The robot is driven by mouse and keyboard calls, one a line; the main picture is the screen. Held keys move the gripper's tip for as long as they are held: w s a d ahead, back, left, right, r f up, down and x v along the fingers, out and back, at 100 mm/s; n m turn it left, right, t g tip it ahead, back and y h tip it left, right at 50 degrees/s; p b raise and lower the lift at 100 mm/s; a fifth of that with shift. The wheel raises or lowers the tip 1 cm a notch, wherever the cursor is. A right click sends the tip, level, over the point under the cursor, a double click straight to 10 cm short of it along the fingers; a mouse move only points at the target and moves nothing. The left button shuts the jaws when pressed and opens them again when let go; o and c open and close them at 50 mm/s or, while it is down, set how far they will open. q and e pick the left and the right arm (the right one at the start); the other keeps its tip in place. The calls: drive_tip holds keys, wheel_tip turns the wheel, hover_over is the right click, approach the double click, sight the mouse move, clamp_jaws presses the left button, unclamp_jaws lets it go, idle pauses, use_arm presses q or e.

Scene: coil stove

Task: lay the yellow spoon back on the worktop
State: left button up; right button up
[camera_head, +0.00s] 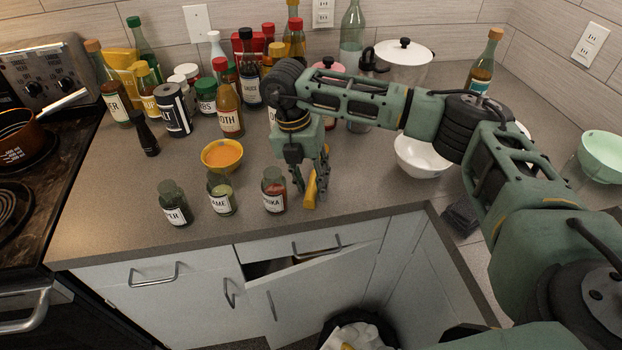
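The yellow spoon (311,188) shows as a short yellow piece at the fingers of my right gripper (311,183), just above or at the worktop (365,180). I cannot tell whether it touches the surface. The gripper points down, and its fingers appear closed around the spoon. Much of the spoon is hidden by the fingers. My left gripper is not in view.
A small spice jar (274,190) stands just left of the gripper, with two more jars further left. An orange bowl (222,155) and a white bowl (420,158) flank the arm. Bottles crowd the back. A drawer (300,262) below stands slightly open.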

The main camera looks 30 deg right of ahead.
drive_tip(key=shift+r, duration=0.2)
drive_tip(key=b+v, duration=0.2)
drive_tip(key=v, duration=1)
drive_tip(key=shift+s, duration=0.15)
